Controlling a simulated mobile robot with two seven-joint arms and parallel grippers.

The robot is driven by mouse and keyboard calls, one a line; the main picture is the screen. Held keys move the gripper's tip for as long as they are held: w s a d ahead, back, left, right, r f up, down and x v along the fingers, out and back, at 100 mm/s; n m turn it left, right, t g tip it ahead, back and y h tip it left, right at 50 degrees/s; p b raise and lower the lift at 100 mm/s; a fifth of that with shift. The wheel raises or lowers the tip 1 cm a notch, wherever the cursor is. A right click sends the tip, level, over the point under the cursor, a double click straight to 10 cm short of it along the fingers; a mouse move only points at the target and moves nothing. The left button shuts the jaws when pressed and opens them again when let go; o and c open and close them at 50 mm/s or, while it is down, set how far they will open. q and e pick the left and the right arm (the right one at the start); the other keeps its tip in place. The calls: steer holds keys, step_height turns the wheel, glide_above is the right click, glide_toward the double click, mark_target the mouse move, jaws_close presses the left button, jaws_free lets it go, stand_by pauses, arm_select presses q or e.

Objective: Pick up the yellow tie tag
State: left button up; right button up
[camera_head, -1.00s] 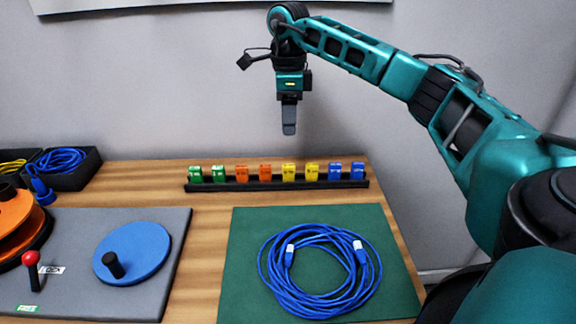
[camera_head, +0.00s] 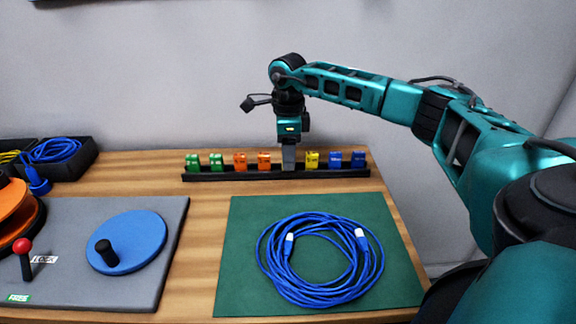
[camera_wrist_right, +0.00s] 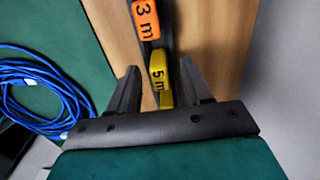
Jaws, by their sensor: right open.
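A row of coloured tie tags stands in a black rack (camera_head: 232,174) at the back of the table. One yellow tie tag (camera_head: 312,159) shows just right of my right gripper (camera_head: 288,166) in the head view. The gripper hides the tag at its own place in the row. In the right wrist view a yellow tag (camera_wrist_right: 160,80) marked "5 m" lies between the two fingers of my right gripper (camera_wrist_right: 160,88), which are open on either side of it. I cannot tell whether the fingers touch it. My left gripper is not in view.
Orange tags (camera_head: 240,161) and green tags (camera_head: 193,161) stand left of the gripper, blue tags (camera_head: 358,159) right. A coiled blue cable (camera_head: 272,262) lies on a green mat (camera_head: 235,220). A grey board (camera_head: 150,285) with a blue disc (camera_head: 135,240) is at left.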

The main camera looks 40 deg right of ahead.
steer(key=shift+f, duration=0.3)
steer(key=shift+r, duration=0.1)
jaws_close()
